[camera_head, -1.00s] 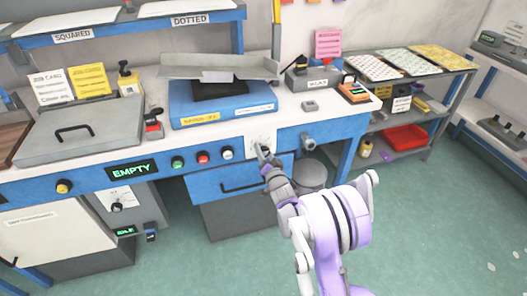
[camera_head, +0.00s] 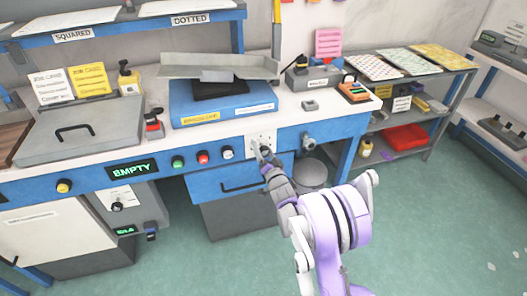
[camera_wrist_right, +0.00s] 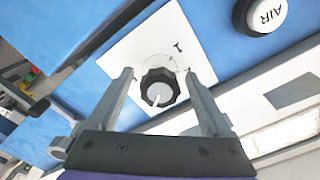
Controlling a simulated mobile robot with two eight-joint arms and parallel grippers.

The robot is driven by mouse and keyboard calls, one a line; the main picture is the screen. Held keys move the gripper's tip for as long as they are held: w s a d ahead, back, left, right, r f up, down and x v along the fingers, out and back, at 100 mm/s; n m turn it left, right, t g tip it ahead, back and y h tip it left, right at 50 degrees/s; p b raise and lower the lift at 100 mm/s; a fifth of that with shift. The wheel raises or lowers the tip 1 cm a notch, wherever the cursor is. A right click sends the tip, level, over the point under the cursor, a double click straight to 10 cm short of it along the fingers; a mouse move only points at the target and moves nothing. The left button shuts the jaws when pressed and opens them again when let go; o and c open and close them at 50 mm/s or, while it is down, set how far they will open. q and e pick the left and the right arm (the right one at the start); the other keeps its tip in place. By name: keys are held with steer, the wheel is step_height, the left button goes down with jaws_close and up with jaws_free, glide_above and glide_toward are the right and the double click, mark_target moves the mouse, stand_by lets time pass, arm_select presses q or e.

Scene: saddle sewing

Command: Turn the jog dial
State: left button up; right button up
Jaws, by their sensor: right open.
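The jog dial (camera_wrist_right: 158,90) is a dark, ribbed knob with a white pointer line, on a white square plate (camera_wrist_right: 140,50) in the right wrist view. In the head view the plate (camera_head: 253,137) sits on the blue front of the bench, and the dial is largely hidden by my gripper. My right gripper (camera_wrist_right: 158,75) is open, with one finger on each side of the dial. I cannot tell whether either finger touches it. It also shows at the plate in the head view (camera_head: 265,157). My left gripper is not in view.
A white AIR button (camera_wrist_right: 264,13) is beside the plate. Green (camera_head: 178,162) and red (camera_head: 203,157) buttons and a display reading EMPTY (camera_head: 132,169) line the bench front. A grey knob (camera_head: 308,142) is right of the plate. A drawer (camera_head: 242,172) is below.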

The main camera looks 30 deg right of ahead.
steer(key=v, duration=1)
steer(key=shift+s, duration=0.4)
